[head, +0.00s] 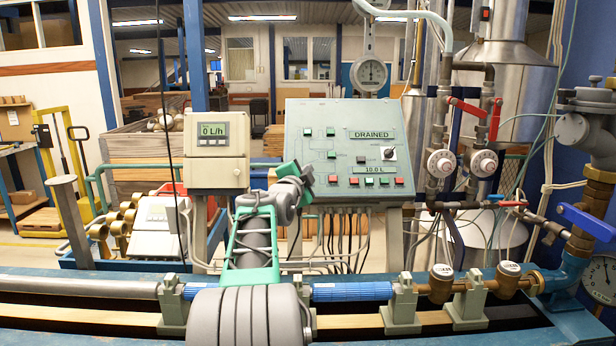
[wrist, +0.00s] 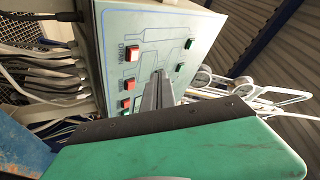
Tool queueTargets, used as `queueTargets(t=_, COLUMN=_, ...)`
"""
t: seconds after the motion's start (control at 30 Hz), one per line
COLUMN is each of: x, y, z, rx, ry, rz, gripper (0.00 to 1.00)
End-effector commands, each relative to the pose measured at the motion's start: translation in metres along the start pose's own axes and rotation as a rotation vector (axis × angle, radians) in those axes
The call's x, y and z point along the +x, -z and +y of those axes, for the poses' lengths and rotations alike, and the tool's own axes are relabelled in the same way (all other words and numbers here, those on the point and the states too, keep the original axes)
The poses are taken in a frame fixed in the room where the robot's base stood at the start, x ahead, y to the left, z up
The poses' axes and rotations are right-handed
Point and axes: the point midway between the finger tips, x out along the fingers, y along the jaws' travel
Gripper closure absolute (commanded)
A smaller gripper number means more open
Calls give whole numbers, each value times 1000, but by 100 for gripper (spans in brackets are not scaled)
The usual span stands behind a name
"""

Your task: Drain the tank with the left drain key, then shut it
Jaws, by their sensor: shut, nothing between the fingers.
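The grey-green control panel (head: 310,160) stands in the middle of the head view. Its upper display (head: 376,134) reads DRAINED and its lower display (head: 380,169) reads 10.0 L. Which key is the left drain key is too small to read. My gripper (head: 306,180) is at the panel's lower left corner. In the wrist view my gripper (wrist: 160,88) is shut and empty, its fingers in front of the panel face near several red keys (wrist: 131,53). Contact cannot be told.
A meter box (head: 212,130) left of the panel reads 0 L/h. Cables hang below the panel. Pipes with red-handled valves (head: 468,107) and a blue lever (head: 587,221) stand at right. A blue pipe bench (head: 352,291) runs across the front.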

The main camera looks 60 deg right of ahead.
Motion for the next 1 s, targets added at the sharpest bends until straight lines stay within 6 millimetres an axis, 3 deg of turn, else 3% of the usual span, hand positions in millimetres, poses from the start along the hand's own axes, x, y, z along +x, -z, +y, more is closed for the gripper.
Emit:
queueTargets(t=0.3, x=24, y=-18, z=19, rx=0, ry=0, rz=0, gripper=100)
queueTargets(t=1.0, x=25, y=-19, z=19, rx=0, ry=0, rz=0, gripper=100)
